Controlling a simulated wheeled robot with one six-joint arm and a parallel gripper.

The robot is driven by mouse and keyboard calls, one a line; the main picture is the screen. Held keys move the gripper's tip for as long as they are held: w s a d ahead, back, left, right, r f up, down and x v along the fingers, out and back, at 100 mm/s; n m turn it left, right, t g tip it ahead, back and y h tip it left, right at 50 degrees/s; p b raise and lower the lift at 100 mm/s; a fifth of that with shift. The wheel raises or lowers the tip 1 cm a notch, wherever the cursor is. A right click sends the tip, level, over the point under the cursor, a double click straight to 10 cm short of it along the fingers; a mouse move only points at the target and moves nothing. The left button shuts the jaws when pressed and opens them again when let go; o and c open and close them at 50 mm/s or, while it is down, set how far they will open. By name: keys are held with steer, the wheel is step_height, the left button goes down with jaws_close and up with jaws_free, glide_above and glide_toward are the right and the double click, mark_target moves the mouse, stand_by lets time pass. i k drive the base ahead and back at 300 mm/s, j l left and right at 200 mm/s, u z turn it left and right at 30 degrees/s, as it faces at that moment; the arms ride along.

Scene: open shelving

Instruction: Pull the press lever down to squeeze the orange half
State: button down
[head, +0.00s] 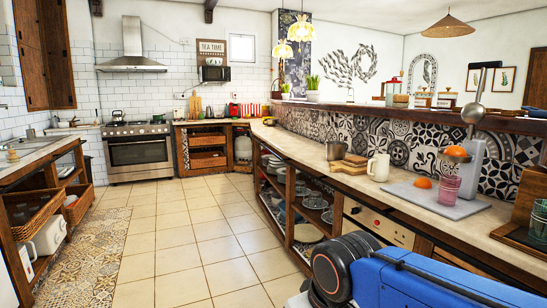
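The citrus press (472,168) stands on the counter at the right in the head view, a grey body on a flat grey board. Its lever (481,88) points up, with a dark handle at the top and a rounded metal part at its lower end. An orange half (456,151) appears to sit in the press's cup, below that metal part and apart from it. Another orange piece (423,183) lies on the board. A pinkish glass (450,188) stands below the cup. My blue arm crosses the lower right; my gripper is not in view.
A dark wooden stand and another glass (539,218) are at the right edge. The tiled floor (190,235) is clear.

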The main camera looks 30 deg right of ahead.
mark_target(473, 114)
steer(key=i+j+z, duration=0.1)
steer(key=i+z, duration=0.15)
steer(key=i, duration=0.25)
steer(key=i+j+z, duration=0.15)
steer(key=i+z, duration=0.15)
steer(key=i, duration=0.25)
steer(key=i+j+z, duration=0.25)
steer(key=i, duration=0.25)
